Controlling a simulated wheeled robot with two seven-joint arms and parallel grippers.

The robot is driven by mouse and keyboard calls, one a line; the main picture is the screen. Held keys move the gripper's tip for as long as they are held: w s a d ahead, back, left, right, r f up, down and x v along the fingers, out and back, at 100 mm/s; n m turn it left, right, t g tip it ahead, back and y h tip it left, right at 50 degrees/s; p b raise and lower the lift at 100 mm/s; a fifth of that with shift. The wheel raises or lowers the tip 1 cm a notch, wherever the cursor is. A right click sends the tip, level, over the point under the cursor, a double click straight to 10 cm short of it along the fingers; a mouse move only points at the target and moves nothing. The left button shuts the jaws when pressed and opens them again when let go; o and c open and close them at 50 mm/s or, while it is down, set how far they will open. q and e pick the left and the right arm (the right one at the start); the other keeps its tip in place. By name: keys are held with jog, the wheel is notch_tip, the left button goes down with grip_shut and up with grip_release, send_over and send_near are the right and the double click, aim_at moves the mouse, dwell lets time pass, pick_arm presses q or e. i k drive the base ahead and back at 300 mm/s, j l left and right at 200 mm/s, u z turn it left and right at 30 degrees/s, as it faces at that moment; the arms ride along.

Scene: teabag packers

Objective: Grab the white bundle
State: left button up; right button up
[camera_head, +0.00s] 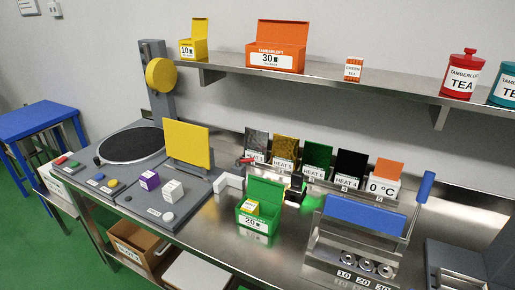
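A small white bundle (172,190) with faint markings on its faces sits on the grey panel at the left of the steel bench. A similar purple bundle (149,180) sits just left of it and farther back. The two look close together but apart. Neither of my grippers shows in the head view, and nothing is seen holding the white bundle.
A yellow upright plate (187,143) stands behind the bundles. A round white button (167,217) lies in front. A pale angled piece (230,184) and an open green box (260,206) are to the right. A shelf (345,80) overhangs the back.

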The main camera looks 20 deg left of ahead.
aim_at(173, 191)
jog(key=u, duration=1.3)
